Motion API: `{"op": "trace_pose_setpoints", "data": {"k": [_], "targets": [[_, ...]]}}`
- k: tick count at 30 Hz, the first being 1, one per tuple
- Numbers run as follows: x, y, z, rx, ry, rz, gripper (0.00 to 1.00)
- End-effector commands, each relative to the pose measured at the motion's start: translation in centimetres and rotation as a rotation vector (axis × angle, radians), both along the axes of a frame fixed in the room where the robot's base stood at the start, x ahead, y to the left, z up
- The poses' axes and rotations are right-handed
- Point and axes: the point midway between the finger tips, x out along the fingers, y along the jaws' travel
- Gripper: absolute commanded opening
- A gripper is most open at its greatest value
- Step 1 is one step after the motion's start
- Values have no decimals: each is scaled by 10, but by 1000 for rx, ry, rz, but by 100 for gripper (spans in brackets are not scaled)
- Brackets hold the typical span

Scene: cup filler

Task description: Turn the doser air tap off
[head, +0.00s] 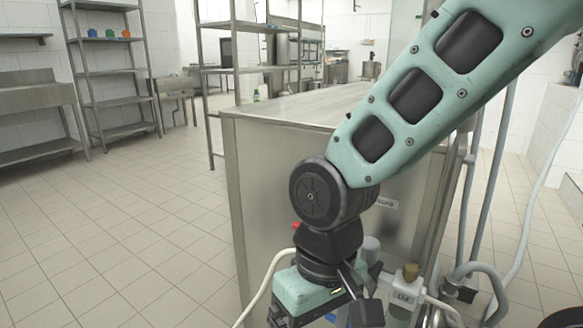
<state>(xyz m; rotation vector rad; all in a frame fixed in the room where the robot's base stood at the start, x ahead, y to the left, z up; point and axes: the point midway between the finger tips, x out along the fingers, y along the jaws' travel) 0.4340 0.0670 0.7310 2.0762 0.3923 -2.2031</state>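My arm comes down from the upper right, and my gripper (318,295) hangs at the bottom centre. Its lower end is cut off by the frame edge, so I cannot see whether it is open or shut. Close to its right is a small valve-like fitting (408,273) with a tan top and a white label. A grey rounded cap (370,247) stands just behind my gripper. A bit of red (296,224) shows beside my wrist. I cannot tell for sure which of these is the doser air tap, or its position.
A large steel cabinet (290,112) stands behind my arm. Grey pipes and a hose (480,268) run at the right of the fittings. A pale cable (262,285) loops left of my gripper. Steel shelves (110,75) stand at the back left. The tiled floor (120,235) at left is clear.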

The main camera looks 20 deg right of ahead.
Motion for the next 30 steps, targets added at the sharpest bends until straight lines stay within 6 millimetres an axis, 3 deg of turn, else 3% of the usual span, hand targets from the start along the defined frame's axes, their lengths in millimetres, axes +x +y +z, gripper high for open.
{"op": "trace_pose_setpoints", "data": {"k": [1, 6, 24, 30], "targets": [[7, 0, 29, -2, 15, -57, 91], [32, -5, 70, -11, 53, -271, 91], [125, -51, 210, -116, 48, -999, 91], [145, -66, 236, -136, 13, -1147, 91]]}}
